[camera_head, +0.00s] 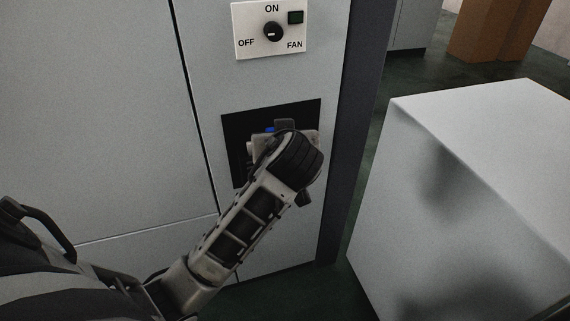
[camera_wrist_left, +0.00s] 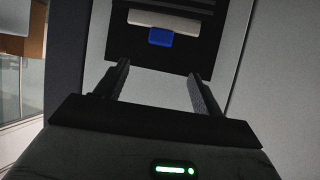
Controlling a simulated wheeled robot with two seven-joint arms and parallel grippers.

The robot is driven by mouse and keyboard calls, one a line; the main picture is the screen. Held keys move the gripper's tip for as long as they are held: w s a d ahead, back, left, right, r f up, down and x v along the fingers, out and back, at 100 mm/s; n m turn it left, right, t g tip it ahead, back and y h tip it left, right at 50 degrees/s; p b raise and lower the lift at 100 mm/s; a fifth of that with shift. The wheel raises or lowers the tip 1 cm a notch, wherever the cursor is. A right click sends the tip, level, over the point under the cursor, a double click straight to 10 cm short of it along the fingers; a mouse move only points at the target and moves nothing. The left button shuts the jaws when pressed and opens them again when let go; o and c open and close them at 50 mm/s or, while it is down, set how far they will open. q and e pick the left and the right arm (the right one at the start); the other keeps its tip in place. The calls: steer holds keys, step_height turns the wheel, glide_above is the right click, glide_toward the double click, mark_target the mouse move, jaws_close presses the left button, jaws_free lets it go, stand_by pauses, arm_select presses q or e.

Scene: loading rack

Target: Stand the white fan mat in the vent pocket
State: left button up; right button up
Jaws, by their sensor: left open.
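The vent pocket (camera_head: 238,124) is a dark square opening in the grey cabinet front, partly hidden behind my left wrist in the head view. In the left wrist view, the white fan mat (camera_wrist_left: 178,22) shows as a pale bar inside the dark pocket (camera_wrist_left: 150,56), with a blue tab (camera_wrist_left: 161,38) on its near side. In the head view, only a pale bit and a blue spot (camera_head: 270,130) show past my wrist. My left gripper (camera_wrist_left: 159,70) is open and empty, its fingers pointing at the pocket, with the mat beyond the tips and apart from them. My right gripper is out of view.
A fan switch panel (camera_head: 271,29) with a black knob is above the pocket. A large pale grey box (camera_head: 480,170) stands at the right, with a gap of dark floor between it and the cabinet. A brown box (camera_head: 490,30) stands far back.

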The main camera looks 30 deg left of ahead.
arm_select(q)
steer(key=s+d+f+m+h, duration=0.2)
steer(key=d+f+m, duration=0.1)
steer(key=f, duration=0.3)
steer(key=s+d+f+m+h, duration=0.2)
steer(key=d+f+m+h, duration=0.1)
steer(key=f, duration=0.3)
steer(key=s+d+f+m+h, duration=0.2)
steer(key=s+d+f+h, duration=0.1)
steer(key=s, duration=0.4)
steer(key=s+d+f+m+t+h, duration=0.1)
steer(key=s+d+f+m+h, duration=0.1)
steer(key=s+d+f, duration=0.2)
steer(key=s+f, duration=0.2)
steer(key=s, duration=0.1)
steer(key=shift+d+h, duration=0.35)
steer(key=shift+h, duration=0.05)
steer(key=shift+f, duration=0.15)
